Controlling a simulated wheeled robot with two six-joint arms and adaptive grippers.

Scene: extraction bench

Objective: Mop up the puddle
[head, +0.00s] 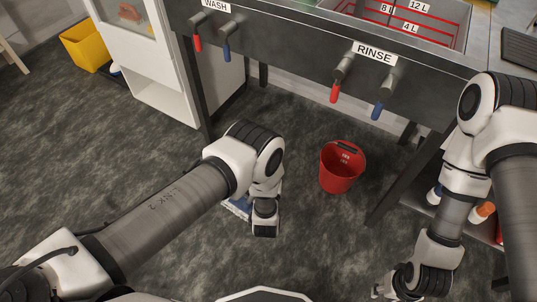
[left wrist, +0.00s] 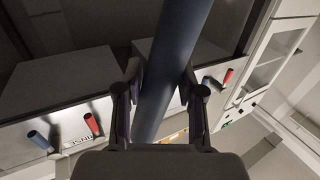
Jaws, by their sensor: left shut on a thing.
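My left gripper (left wrist: 160,88) is shut on a thick blue pole (left wrist: 172,60), which looks like a mop handle, in the left wrist view. In the head view my left forearm and wrist hide that gripper and most of the tool. A small white and blue patch (head: 237,207), perhaps the mop head, shows low beside my left wrist. My right gripper (head: 383,290) is low at the bottom edge of the head view, small and partly cut off, so its opening is unclear. I cannot make out a puddle on the mottled grey floor.
A red bucket (head: 340,172) stands on the floor (head: 300,165) right of my left wrist. The sink bench (head: 285,45) with red and blue taps runs along the back, its legs reaching the floor. A yellow bin (head: 84,47) and white cabinet (head: 160,85) stand left. Bottles stand under the bench at right.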

